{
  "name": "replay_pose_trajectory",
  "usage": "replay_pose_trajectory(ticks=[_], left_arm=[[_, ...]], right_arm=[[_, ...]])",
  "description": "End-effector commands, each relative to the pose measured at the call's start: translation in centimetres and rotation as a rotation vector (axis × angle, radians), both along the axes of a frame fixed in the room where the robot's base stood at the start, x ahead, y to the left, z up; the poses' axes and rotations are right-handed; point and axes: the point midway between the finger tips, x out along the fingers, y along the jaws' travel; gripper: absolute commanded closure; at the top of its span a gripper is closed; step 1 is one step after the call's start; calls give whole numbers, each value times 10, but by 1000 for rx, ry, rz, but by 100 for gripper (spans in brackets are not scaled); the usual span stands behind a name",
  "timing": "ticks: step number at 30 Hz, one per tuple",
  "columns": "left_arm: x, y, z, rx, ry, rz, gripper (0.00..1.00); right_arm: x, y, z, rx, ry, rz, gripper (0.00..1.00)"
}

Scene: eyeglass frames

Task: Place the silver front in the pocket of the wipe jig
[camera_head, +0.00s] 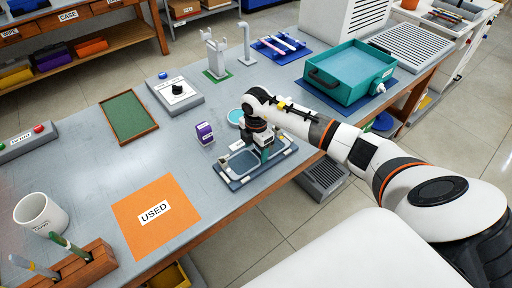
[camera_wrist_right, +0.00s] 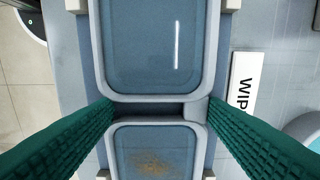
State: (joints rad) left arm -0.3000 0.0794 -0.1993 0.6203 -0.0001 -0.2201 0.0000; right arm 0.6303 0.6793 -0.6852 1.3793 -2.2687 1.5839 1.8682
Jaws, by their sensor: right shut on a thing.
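The silver front (camera_wrist_right: 152,98) is a pale grey frame with two blue-tinted rounded lens areas. One lens has a brown smudge. In the right wrist view the green-padded fingers of my right gripper (camera_wrist_right: 160,112) are on both sides of its bridge, shut on it. In the head view my right gripper (camera_head: 264,154) points down over the wipe jig (camera_head: 236,185), near the table's front edge. The front (camera_head: 285,146) lies over the jig, its rim level with it; I cannot tell whether it is fully seated in the pocket. My left gripper is out of view.
An orange USED mat (camera_head: 150,232) lies to the left. A teal tray (camera_head: 347,82) is to the right.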

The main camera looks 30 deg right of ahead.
Motion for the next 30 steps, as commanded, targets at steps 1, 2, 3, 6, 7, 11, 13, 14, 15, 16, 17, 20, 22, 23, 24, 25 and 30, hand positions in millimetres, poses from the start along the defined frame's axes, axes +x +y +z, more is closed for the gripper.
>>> replay_pose_trajectory(ticks=[1, 2, 3, 6, 7, 11, 13, 14, 15, 16, 17, 20, 22, 23, 24, 25, 30], left_arm=[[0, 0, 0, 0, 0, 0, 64], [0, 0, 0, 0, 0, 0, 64], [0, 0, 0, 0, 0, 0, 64], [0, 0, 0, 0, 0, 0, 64], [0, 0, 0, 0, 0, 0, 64], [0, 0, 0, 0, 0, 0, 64], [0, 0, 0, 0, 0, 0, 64], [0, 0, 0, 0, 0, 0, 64], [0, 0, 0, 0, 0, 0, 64], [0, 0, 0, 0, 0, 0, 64], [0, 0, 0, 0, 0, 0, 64], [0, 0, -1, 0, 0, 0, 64], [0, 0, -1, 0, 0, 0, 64], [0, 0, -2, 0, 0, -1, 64], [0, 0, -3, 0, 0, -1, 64], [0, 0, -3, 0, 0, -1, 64], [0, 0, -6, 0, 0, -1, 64]], right_arm=[[0, 0, 0, 0, 0, 0, 59], [0, 0, 0, 0, 0, 0, 59], [0, 0, 0, 0, 0, 0, 29], [0, 0, 0, 0, 0, 0, 13], [0, 0, 0, 0, 0, 0, 8], [0, 0, 0, 0, 0, 0, 8], [0, 0, 0, 0, 0, 0, 8], [0, 0, 0, 0, 1, 0, 8], [0, 0, 0, 0, 1, 0, 8], [0, 0, 1, 0, 0, 0, 8], [0, 0, 3, 0, -1, 0, 8], [1, 0, 13, 0, -3, 1, 8], [1, 0, 25, 0, -4, 0, 8], [1, 0, 31, -1, -4, 1, 8], [1, -1, 40, -1, -6, 1, 8], [1, -1, 47, -1, -5, 1, 8], [1, 0, 83, 0, -5, 1, 8]])
